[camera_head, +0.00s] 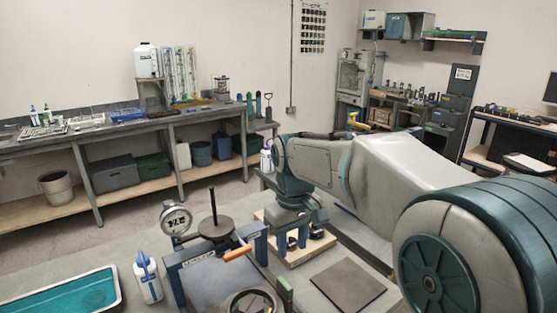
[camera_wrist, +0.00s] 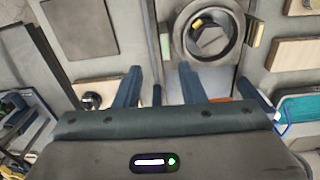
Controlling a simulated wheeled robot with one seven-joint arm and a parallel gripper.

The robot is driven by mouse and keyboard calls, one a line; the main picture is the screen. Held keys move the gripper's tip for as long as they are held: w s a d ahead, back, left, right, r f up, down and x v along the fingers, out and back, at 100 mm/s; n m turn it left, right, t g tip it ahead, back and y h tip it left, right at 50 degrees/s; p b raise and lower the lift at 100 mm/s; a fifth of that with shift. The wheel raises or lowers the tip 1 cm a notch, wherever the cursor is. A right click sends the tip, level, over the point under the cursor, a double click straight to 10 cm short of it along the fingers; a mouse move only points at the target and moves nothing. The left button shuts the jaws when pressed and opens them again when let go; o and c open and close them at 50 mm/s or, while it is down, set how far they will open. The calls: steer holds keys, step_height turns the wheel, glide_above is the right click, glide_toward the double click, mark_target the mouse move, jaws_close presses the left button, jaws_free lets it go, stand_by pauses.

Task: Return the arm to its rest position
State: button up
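My arm reaches from the lower right of the head view toward the middle. My gripper (camera_head: 293,218) hangs at its end, above the bench beside the lever frame. The blue lever frame (camera_head: 262,247) carries a lever with an orange handle (camera_head: 237,253). A bit of orange (camera_wrist: 222,100) shows in the wrist view behind a finger. My gripper appears apart from the handle.
A dial gauge (camera_head: 176,220) and a black disc (camera_head: 215,229) stand at the frame. A round fixture (camera_wrist: 208,32) and a dark square plate (camera_head: 348,285) are nearby. A white bottle (camera_head: 147,279) and a teal tray (camera_head: 70,297) lie left. Open floor lies behind.

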steer(key=s+d+f+m+t, duration=0.1)
steer(key=s+d+f+m, duration=0.1)
steer(key=s+d, duration=0.4)
steer(key=s+d+f+m+t, duration=0.1)
steer(key=s+d+f+m, duration=0.2)
steer(key=s, duration=0.9)
steer(key=d+m, duration=0.1)
steer(key=d, duration=0.1)
steer(key=shift+d+f+t, duration=0.35)
steer(key=shift+d+t, duration=0.05)
